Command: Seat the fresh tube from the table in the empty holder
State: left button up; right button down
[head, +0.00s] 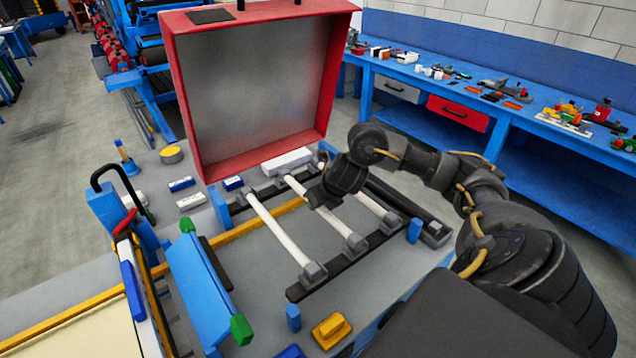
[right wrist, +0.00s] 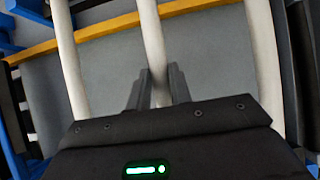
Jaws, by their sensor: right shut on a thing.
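Three white tubes lie side by side across the dark rails in the head view: a left tube (head: 278,229), a middle tube (head: 333,223) and a right tube (head: 371,206). Grey holders sit at their near ends, such as the left holder (head: 313,272) and middle holder (head: 355,243). My right gripper (head: 314,199) is shut on the middle tube, which passes between its fingers (right wrist: 157,88) in the right wrist view. The middle tube's near end is at the middle holder; I cannot tell whether it is fully seated. The far ends are partly hidden. My left gripper is not in view.
An open red-framed lid (head: 258,85) stands behind the rails. A blue bar with green ends (head: 198,285) is to the left. A yellow block (head: 331,330) and a blue peg (head: 293,317) stand near the front. A blue workbench (head: 520,118) runs behind on the right.

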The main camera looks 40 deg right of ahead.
jog(key=shift+f+b, duration=0.35)
dwell(0.7)
jog(key=c, duration=1.2)
grip_release()
jog(key=shift+r, duration=0.1)
jog(key=p+v, duration=0.3)
jog(key=v, duration=0.6)
jog(key=shift+s+a+r+p, duration=0.1)
jog(key=shift+r+p, duration=0.2)
jog(key=shift+r, duration=0.05)
jog(key=shift+s+r, duration=0.4)
